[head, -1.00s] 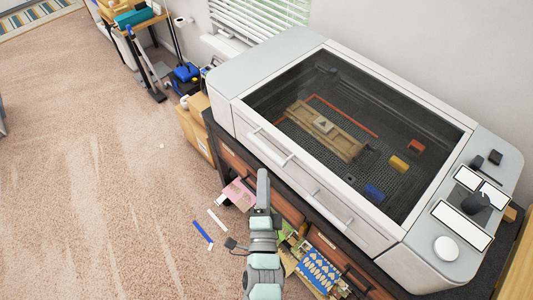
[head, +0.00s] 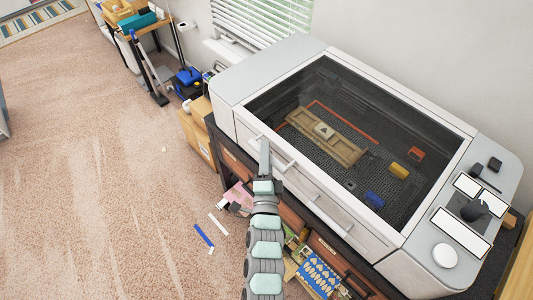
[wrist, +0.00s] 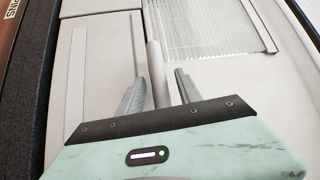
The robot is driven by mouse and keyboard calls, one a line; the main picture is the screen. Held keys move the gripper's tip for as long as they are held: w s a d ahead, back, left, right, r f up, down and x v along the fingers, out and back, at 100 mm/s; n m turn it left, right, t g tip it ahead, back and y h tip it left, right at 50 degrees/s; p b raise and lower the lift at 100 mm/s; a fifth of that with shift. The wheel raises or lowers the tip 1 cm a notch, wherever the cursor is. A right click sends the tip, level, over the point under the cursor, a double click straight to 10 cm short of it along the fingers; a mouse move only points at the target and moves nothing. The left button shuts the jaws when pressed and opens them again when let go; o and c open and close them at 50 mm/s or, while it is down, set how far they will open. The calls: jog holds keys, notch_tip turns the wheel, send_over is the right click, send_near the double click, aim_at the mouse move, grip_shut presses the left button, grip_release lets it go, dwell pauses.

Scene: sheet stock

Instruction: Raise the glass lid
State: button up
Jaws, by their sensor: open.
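The glass lid (head: 365,105) is the dark pane in a white frame on top of a large grey-white machine. It is closed and lies flat. A slim bar handle (head: 284,166) runs along its front edge. My gripper (head: 264,143) is at this handle, covering part of it. In the wrist view the handle (wrist: 154,60) passes between the two spread fingers of my gripper (wrist: 159,78), with gaps on both sides. The pane's ribbed-looking area (wrist: 220,30) shows at the upper right there.
Through the glass, a wooden piece (head: 325,135) and small coloured blocks show. Cardboard boxes (head: 198,135) stand left of the machine. Open carpet (head: 90,190) lies to the left.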

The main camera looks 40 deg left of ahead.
jog(key=shift+c, duration=0.2)
grip_shut()
dwell(1.1)
